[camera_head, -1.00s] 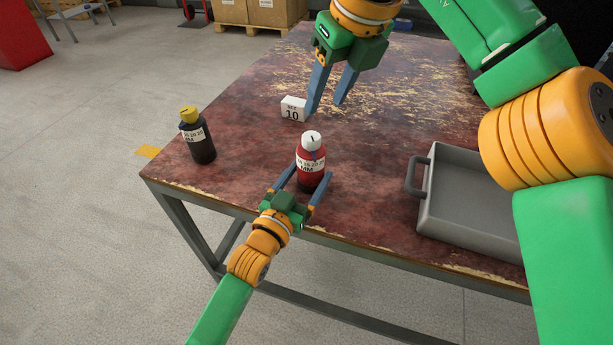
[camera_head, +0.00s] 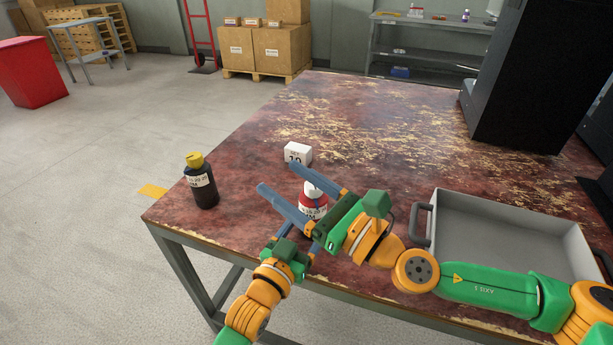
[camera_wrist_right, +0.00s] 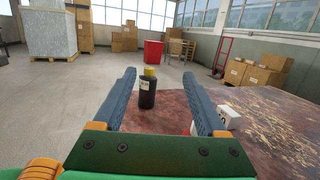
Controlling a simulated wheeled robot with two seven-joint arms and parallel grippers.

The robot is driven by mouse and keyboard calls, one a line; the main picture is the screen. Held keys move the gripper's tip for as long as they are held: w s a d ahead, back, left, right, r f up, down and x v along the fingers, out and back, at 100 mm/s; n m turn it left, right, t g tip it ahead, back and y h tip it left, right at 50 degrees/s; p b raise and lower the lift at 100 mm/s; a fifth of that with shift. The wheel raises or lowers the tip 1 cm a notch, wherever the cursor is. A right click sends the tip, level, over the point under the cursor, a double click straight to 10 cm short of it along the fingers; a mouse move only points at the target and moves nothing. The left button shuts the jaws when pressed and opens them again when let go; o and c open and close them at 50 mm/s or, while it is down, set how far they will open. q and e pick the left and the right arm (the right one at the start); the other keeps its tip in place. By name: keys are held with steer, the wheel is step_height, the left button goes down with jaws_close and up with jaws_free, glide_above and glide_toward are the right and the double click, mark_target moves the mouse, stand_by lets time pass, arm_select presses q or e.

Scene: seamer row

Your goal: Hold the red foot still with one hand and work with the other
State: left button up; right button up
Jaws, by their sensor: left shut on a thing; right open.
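A red bottle (camera_head: 313,212) with a white cap and a white label stands upright near the table's front edge; I take it as the red foot. My left gripper (camera_head: 303,232) is shut on its lower part from the front. My right gripper (camera_head: 276,175) is open and empty, reaching in from the right across and above the bottle, its fingers pointing left. These fingers partly hide the bottle and the contact of my left fingers. In the right wrist view, the open right fingers (camera_wrist_right: 162,75) have nothing between their tips, with a dark bottle visible beyond.
The dark bottle (camera_head: 203,187) with a yellow cap stands at the table's left side. A white block (camera_head: 297,153) marked with a number sits behind the red bottle. A grey tray (camera_head: 433,245) lies at right. A black machine (camera_head: 530,80) stands back right. The table's middle back is clear.

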mark_target(314, 190)
steer(key=s+d+f+m+t+h, duration=0.2)
steer(key=d+f+m+t+h, duration=0.2)
steer(key=d+f+m+h, duration=0.25)
steer(key=w+a+n, duration=0.1)
steer(key=w+a, duration=0.3)
steer(key=w, duration=0.6)
steer(key=shift+w+r, duration=0.4)
steer(key=shift+n, duration=0.25)
steer(key=shift+h, duration=0.35)
jaws_close()
